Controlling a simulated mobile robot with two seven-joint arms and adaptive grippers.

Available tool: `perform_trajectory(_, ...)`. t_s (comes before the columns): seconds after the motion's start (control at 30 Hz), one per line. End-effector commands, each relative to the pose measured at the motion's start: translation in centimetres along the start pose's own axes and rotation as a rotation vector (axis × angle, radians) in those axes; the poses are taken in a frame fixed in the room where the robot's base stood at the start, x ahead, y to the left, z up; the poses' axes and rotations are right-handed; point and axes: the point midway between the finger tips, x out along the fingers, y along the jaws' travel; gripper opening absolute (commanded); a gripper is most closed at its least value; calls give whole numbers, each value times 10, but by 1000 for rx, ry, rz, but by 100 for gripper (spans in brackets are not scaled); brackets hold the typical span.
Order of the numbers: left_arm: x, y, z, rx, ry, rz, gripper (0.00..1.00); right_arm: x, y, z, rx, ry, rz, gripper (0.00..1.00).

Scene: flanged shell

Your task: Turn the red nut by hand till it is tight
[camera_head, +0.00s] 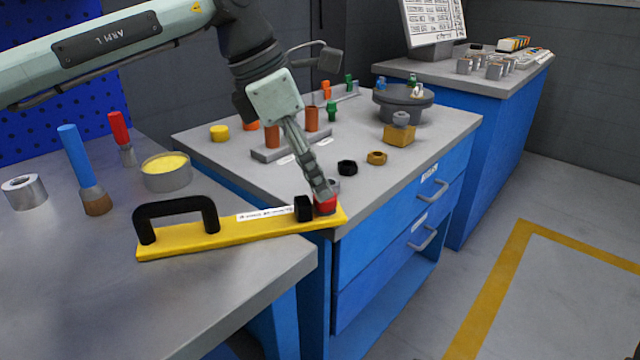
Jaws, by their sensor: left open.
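The red nut (325,206) is at the right end of a yellow bar (230,236) with a black handle (176,212). A small black block (304,208) stands just left of the nut. My left gripper (326,192) reaches down from above, its fingertips at the nut's top. The fingers are open; they hide part of the nut, and I cannot tell whether they touch it. A grey round piece (334,184) shows just behind the fingertips. My right gripper is out of view.
A black nut (347,167) and a brass nut (377,158) lie on the grey bench top. A rack with orange pegs (272,136) and a grey flanged part (403,102) stand behind. Brushes and a yellow-filled tin (166,172) stand on the left table.

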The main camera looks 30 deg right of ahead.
Motion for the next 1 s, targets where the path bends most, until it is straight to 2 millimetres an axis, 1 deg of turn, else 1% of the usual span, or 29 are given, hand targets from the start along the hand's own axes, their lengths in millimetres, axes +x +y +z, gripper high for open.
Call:
perform_trajectory(0.03, -13, 1, 0, -1, -2, 4, 51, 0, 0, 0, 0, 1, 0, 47)
perform_trajectory(0.2, -50, 1, 0, -2, -2, 3, 51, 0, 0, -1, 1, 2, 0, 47)
perform_trajectory(0.3, -67, 0, 0, -1, -1, 3, 51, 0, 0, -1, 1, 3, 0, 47)
perform_trajectory(0.4, -79, 0, 0, 0, -1, 2, 51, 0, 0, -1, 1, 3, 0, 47)
perform_trajectory(0.5, -86, 0, 1, 1, -1, 1, 51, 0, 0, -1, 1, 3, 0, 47)
perform_trajectory(0.6, -88, 0, 0, 1, -1, 0, 51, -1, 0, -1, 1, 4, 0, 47)
perform_trajectory(1.0, -88, -2, -1, -5, 11, -2, 51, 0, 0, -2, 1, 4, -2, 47)
